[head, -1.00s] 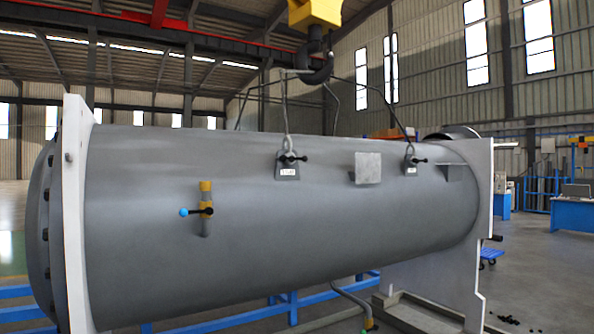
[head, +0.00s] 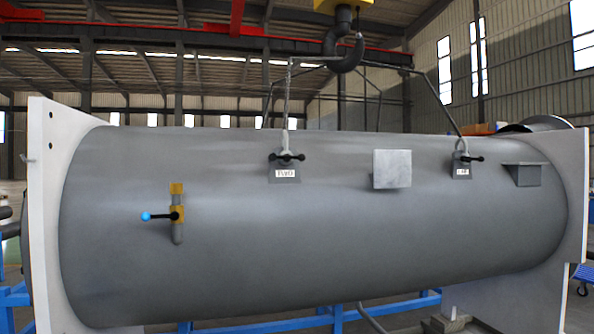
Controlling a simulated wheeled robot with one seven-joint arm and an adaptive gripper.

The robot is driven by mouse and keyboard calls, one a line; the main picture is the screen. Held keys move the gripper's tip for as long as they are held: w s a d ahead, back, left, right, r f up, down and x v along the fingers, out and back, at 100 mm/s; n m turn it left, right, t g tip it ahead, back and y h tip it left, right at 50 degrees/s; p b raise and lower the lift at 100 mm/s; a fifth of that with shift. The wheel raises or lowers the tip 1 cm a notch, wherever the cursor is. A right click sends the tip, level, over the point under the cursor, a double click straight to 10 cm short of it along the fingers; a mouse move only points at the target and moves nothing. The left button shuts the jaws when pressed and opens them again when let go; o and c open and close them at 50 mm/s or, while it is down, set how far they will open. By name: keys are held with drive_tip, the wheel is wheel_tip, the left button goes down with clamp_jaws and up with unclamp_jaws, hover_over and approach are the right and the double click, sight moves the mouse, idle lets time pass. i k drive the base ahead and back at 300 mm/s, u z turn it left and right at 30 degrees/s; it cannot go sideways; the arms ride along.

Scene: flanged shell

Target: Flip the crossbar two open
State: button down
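The crossbar marked TWO (head: 287,158) is a short black bar with knobbed ends. It lies about level across a grey shackle lug near the top left of the large grey shell (head: 330,240). A white label (head: 286,174) reading TWO sits just below it, and a chain rises from the lug to the hook. A second black crossbar (head: 467,158) sits on a similar lug to the right, with a small label that is hard to read. My gripper is not in view.
A brass valve (head: 177,212) with a blue-tipped black handle projects from the shell at left. A grey plate (head: 392,169) and a bracket (head: 522,174) stick out between and beyond the lugs. White end flanges (head: 50,200) bound the shell. A crane hook (head: 343,50) hangs above.

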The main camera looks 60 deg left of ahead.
sight(290, 157)
drive_tip(key=u, duration=0.6)
drive_tip(key=i, duration=1.2)
drive_tip(key=u, duration=1.7)
drive_tip(key=i, duration=0.5)
drive_tip(key=u, duration=0.3)
